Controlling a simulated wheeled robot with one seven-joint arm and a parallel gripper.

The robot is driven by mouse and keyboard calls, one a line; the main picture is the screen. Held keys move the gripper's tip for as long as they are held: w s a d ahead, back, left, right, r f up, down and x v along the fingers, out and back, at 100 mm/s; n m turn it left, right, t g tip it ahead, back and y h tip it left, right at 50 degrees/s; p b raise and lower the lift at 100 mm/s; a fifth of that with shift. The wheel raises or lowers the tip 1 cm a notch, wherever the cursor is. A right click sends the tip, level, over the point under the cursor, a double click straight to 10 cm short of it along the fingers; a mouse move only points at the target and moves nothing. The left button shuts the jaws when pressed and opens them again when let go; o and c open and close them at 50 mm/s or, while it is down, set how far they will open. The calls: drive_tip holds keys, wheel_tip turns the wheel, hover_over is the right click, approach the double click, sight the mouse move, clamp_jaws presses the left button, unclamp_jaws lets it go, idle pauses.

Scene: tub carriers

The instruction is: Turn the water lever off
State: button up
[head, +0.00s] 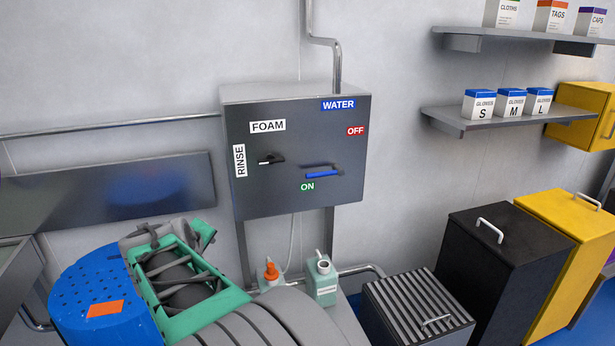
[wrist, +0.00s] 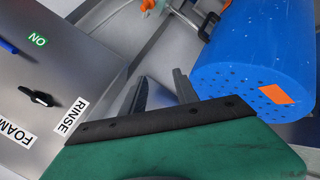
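The water lever (head: 323,174) is a blue handle on the grey control box (head: 290,205) on the wall. It lies nearly level, just above the green ON label (head: 307,187); the red OFF label (head: 355,131) is higher and to the right. The lever also shows at the left edge of the wrist view (wrist: 8,46), partly cut off. My gripper (head: 174,238) is low and left of the box, apart from the lever. In the wrist view, its two dark fingers (wrist: 160,88) stand apart with nothing seen between them.
A black knob (head: 271,160) sits left of the lever, by the RINSE and FOAM labels. A blue perforated drum shape (head: 80,285) is close beside my gripper. Bottles (head: 323,280) stand below the box, bins (head: 503,265) to the right. Space before the lever looks clear.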

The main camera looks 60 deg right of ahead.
drive_tip(key=s+d+r+g+h, duration=0.2)
drive_tip(key=s+d+h, duration=0.1)
drive_tip(key=d, duration=0.9)
drive_tip(key=n+g+h, duration=0.2)
drive_tip(key=g+h, duration=0.2)
drive_tip(key=h, duration=0.1)
approach(315, 176)
drive_tip(key=d, duration=0.5)
drive_tip(key=d+f+p, duration=0.1)
drive_tip(key=d, duration=0.2)
drive_tip(key=shift+s+d+f, duration=0.15)
drive_tip(key=shift+d, duration=0.05)
drive_tip(key=shift+d+f+p, duration=0.15)
drive_tip(key=shift+d+p, duration=0.15)
drive_tip(key=shift+d, duration=0.3)
drive_tip(key=shift+c, duration=0.4)
clamp_jaws()
